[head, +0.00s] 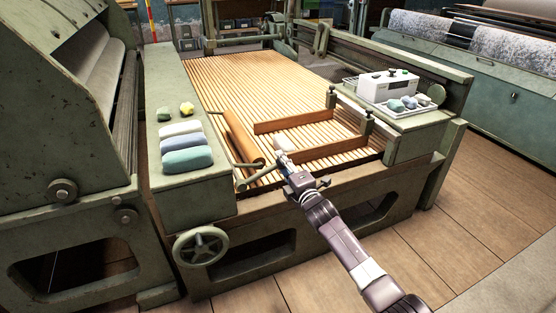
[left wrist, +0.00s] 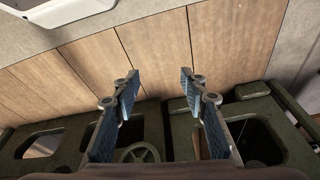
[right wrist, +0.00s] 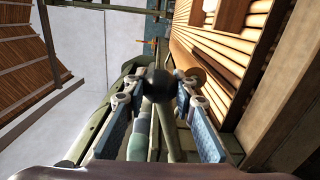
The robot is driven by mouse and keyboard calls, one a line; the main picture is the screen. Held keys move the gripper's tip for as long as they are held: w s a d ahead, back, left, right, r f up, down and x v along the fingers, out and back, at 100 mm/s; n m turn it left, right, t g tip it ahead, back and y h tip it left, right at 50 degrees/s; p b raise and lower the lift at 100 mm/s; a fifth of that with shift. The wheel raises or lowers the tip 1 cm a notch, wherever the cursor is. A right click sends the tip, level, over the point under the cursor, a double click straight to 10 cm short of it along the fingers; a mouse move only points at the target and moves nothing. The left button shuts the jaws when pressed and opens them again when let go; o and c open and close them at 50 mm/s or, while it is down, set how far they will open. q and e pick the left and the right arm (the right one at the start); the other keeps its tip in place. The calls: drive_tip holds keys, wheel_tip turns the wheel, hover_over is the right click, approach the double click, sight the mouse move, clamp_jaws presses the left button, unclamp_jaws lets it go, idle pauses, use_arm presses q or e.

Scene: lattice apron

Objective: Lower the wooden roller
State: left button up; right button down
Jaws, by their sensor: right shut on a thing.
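The wooden roller (head: 240,135) lies along the left side of the slatted lattice (head: 250,85) in the head view. Its round brown end (right wrist: 197,76) shows in the right wrist view. A green lever (head: 258,180) sits at the roller's near end. My right gripper (head: 284,160) is at the lever's outer end, shut on a dark round knob (right wrist: 158,83) with the lever bar behind it. The fingers hide part of the knob. My left gripper (left wrist: 158,90) is open and empty in the left wrist view; it is outside the head view.
Wooden rails (head: 295,120) stand on the lattice to the right. Folded cloths (head: 183,145) lie on the left green ledge. A handwheel (head: 201,247) is on the near left frame. A white box (head: 388,86) stands on the right ledge. The plank floor (head: 480,190) at right is clear.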

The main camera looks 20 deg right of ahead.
use_arm(q)
drive_tip(key=shift+v, duration=0.95)
use_arm(e)
drive_tip(key=shift+d+f+m, duration=0.2)
drive_tip(key=shift+f+m, duration=0.3)
drive_tip(key=shift+f, duration=0.05)
use_arm(q)
drive_tip(key=shift+w, duration=0.1)
use_arm(e)
drive_tip(key=c, duration=1.6)
unclamp_jaws()
drive_tip(key=shift+f, duration=0.1)
drive_tip(key=shift+s, duration=0.15)
drive_tip(key=s, duration=1.1)
drive_tip(key=shift+s+d, duration=0.25)
drive_tip(key=shift+s, duration=0.1)
